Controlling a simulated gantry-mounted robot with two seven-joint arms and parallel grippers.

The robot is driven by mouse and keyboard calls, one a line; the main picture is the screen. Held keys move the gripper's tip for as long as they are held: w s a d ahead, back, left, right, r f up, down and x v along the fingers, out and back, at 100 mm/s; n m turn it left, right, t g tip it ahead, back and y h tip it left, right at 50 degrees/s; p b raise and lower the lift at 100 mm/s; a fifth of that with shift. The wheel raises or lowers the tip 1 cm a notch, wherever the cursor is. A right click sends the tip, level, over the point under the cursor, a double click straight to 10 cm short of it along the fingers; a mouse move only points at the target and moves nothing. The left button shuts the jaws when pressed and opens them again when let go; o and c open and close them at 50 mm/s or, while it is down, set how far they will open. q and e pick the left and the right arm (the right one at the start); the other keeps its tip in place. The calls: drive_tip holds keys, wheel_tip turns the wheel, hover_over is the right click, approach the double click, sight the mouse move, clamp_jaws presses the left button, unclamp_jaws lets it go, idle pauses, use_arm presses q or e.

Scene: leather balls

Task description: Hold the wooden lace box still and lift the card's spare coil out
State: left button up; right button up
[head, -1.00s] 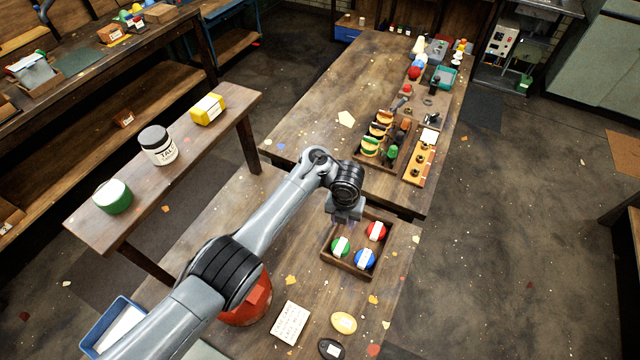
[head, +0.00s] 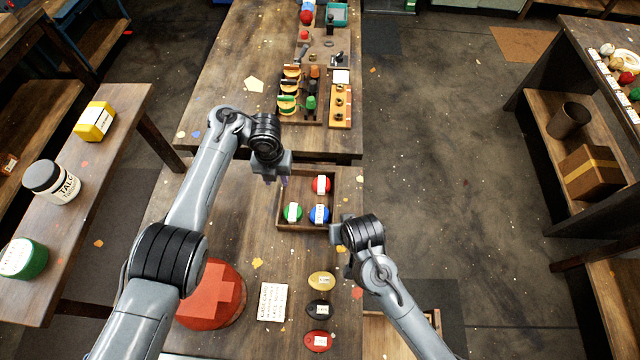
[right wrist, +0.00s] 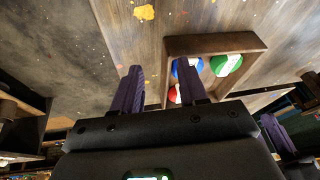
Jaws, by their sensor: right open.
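The wooden lace box (head: 308,228) is an open tray on the near table. It holds a red coil (head: 326,180), a green coil (head: 288,218) and a blue coil (head: 325,220), each with a white band. A white card (head: 272,302) lies in front of it; its writing is too small to read. My left gripper (head: 275,182) is at the box's far left corner, its purple fingers apart; whether they touch the wall is unclear. My right gripper (right wrist: 162,85) is open and empty, near the box's front right corner; the box also shows in the right wrist view (right wrist: 215,43).
Yellow (head: 321,281), black (head: 319,309) and red (head: 318,341) banded coils lie in a row before the box. A large red container (head: 212,292) stands left of the card, beneath my left arm. A rack of tools (head: 299,119) is on the far table.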

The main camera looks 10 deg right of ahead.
sight(281, 195)
use_arm(q)
drive_tip(key=shift+f, duration=0.55)
wheel_tip(281, 195, down, 10)
drive_tip(key=shift+r, duration=0.1)
use_arm(e)
drive_tip(key=w+a+r+m+h, duration=0.1)
drive_tip(key=w+a, duration=0.1)
drive_tip(key=w, duration=0.4)
drive_tip(key=w+a+r+m+t+h, duration=0.1)
drive_tip(key=w+a, duration=0.1)
drive_tip(key=w, duration=0.5)
drive_tip(key=shift+r+t, duration=0.25)
drive_tip(key=shift+t, duration=0.05)
drive_tip(key=shift+d, duration=0.1)
use_arm(q)
clamp_jaws()
drive_tip(key=shift+r, duration=0.1)
idle(0.4)
